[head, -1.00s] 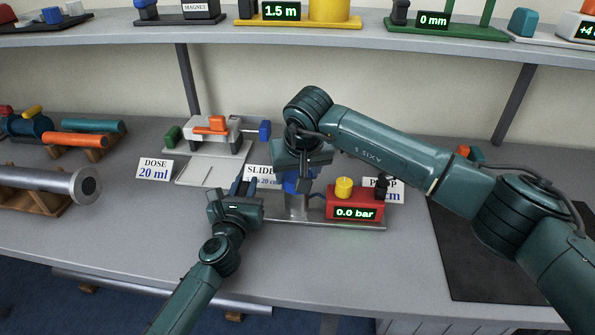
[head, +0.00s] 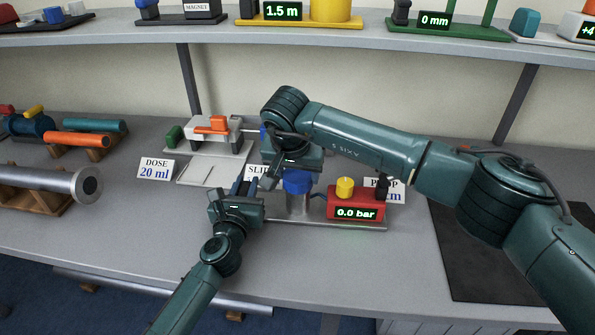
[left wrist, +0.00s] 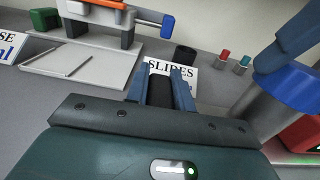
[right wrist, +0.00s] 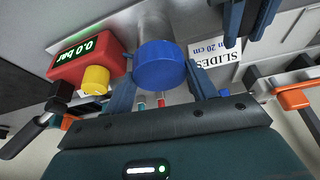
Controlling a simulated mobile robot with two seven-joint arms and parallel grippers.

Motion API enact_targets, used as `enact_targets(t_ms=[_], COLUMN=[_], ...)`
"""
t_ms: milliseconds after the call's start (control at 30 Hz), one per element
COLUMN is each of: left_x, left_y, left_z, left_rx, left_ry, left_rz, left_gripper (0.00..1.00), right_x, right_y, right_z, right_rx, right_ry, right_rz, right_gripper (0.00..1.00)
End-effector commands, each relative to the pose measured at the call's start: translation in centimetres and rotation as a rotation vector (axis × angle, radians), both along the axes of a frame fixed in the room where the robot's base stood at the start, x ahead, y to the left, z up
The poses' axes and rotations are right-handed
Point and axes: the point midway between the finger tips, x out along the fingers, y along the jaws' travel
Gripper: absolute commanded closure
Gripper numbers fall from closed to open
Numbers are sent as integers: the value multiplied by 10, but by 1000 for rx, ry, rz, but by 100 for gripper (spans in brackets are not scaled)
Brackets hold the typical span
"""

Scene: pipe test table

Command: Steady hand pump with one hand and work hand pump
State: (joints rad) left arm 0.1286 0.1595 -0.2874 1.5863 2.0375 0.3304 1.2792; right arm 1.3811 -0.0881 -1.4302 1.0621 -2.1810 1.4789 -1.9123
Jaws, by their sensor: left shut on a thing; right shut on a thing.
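The hand pump has a red box (head: 345,208) reading 0.0 bar and a grey cylinder with a blue cap (head: 298,181), on a thin metal base. My left gripper (head: 243,187) is left of the cylinder, shut on a dark grip (left wrist: 160,92) between its fingers. How that grip joins the pump is not clear. My right gripper (head: 283,172) reaches in from above, at the upper left of the cap. In the right wrist view its fingers stand either side of the blue cap (right wrist: 160,63); the exact contact is hard to see.
The slide rig (head: 215,130) with its orange lever stands behind on the left. The SLIDES card (left wrist: 170,72) is close behind my left fingers. A shelf (head: 350,36) runs above.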

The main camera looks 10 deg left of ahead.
Motion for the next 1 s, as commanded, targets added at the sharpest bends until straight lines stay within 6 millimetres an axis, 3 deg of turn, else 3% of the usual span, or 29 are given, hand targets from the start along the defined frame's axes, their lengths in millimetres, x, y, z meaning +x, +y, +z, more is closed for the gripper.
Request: enact_targets(t_ms=[233, 567, 833, 1000], left_x=[0, 0, 0, 0], left_y=[0, 0, 0, 0], left_z=[0, -1, -1, -1], left_rx=[0, 0, 0, 0], left_ry=[1, 1, 1, 2], left_rz=[0, 0, 0, 0], left_gripper=[100, 100, 100, 100], right_x=[1, 1, 2, 2], right_y=[3, 2, 4, 4], right_z=[1, 1, 1, 1], right_rx=[-1, 0, -1, 0], right_ry=[-3, -2, -2, -1], right_rz=[-312, -353, -646, -741], right_gripper=[71, 71, 71, 71])
